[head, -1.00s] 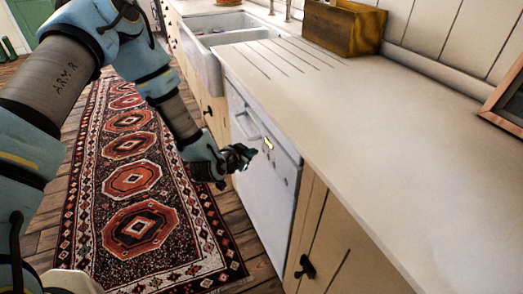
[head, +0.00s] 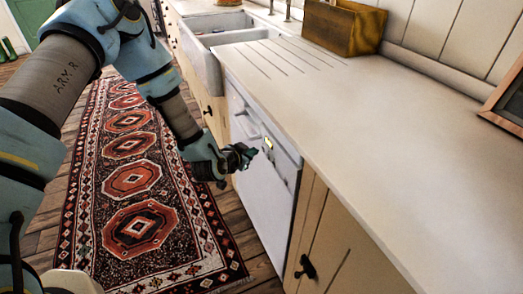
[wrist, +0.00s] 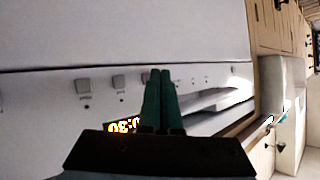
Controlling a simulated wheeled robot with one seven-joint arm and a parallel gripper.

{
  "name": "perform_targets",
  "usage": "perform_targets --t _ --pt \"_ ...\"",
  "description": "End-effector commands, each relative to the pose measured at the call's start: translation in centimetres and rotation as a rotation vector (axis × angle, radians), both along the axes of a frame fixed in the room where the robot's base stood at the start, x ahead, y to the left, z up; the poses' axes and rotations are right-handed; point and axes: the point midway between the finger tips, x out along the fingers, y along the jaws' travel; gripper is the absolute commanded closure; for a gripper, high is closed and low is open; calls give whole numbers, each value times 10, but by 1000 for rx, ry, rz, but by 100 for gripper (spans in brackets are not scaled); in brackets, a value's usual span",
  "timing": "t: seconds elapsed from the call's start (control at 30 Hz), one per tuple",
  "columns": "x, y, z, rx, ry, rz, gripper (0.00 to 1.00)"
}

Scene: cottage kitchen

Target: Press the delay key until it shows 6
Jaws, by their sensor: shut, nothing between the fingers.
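The white dishwasher (head: 262,185) stands under the counter. Its lit display (head: 268,142) is too small to read in the head view. In the wrist view, the display (wrist: 123,126) shows yellow-orange digits, partly hidden by my gripper. Square grey keys, including a left one (wrist: 83,86) and another (wrist: 118,81), line the panel. Their labels are too small to read, so I cannot tell which is the delay key. My gripper (wrist: 160,72) is shut and empty, with its dark green fingers in front of the panel. Contact with a key cannot be told. My gripper (head: 246,156) is left of the panel in the head view.
A bar handle (wrist: 215,103) lies right of my fingers in the wrist view. The pale countertop (head: 350,120) overhangs the dishwasher. A sink (head: 215,35) and a wooden box (head: 343,27) are farther back. A patterned rug (head: 140,225) covers the floor at left.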

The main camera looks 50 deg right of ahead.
Motion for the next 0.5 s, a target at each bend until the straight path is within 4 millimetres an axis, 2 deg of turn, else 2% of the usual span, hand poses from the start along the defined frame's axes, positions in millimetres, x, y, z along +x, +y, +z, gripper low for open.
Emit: perform_targets --t 0.5 --pt "-3 -6 0 0 0 0 100"
